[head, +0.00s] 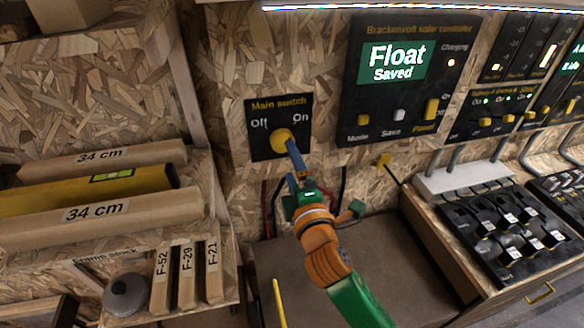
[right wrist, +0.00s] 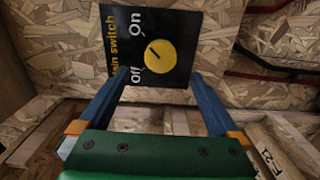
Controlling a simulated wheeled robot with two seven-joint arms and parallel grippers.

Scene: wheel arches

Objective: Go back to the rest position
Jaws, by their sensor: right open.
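The main switch is a black panel (head: 264,112) on the chipboard wall, marked Off and On, with a round yellow knob (head: 280,138). In the right wrist view the knob (right wrist: 159,56) is fully visible beyond the fingertips, with a short dark mark on its face. My right gripper (head: 291,151) has blue fingers, and its arm reaches up from below in the head view. In the right wrist view the gripper (right wrist: 161,73) is open and empty, its fingers apart on either side below the knob. The fingers appear clear of the knob. My left gripper is not in view.
The solar controller (head: 408,80) right of the switch reads "Float Saved". On the left, a shelf holds 34 cm wooden pieces (head: 130,212), a yellow level (head: 80,190) and upright labelled blocks (head: 187,275). A bench with black devices (head: 510,235) stands at right.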

